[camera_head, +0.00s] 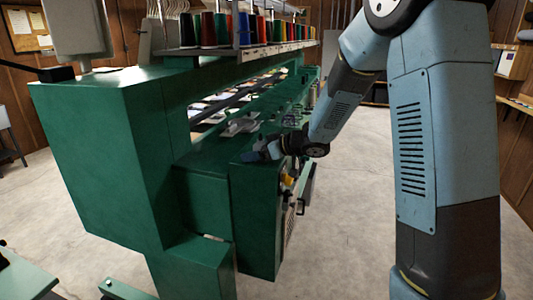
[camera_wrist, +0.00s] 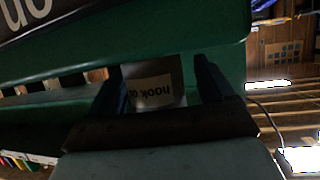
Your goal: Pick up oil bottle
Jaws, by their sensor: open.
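In the wrist view a grey container with a pale label (camera_wrist: 153,92) stands out between my two fingers. Its dark lettering is upside down and partly cut off, reading something like "hook o"; I take it for the oil bottle. My gripper (camera_wrist: 160,85) is open, with one dark finger on each side of it. I cannot tell whether the fingers touch it. In the head view my gripper (camera_head: 258,154) is low at the green machine's near end. The bottle cannot be made out clearly there.
The long green machine (camera_head: 110,150) fills the left and middle, with a row of thread spools (camera_head: 220,30) on top. A small yellow item (camera_head: 287,181) shows at its side below my wrist. Bare concrete floor (camera_head: 350,230) lies to the right.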

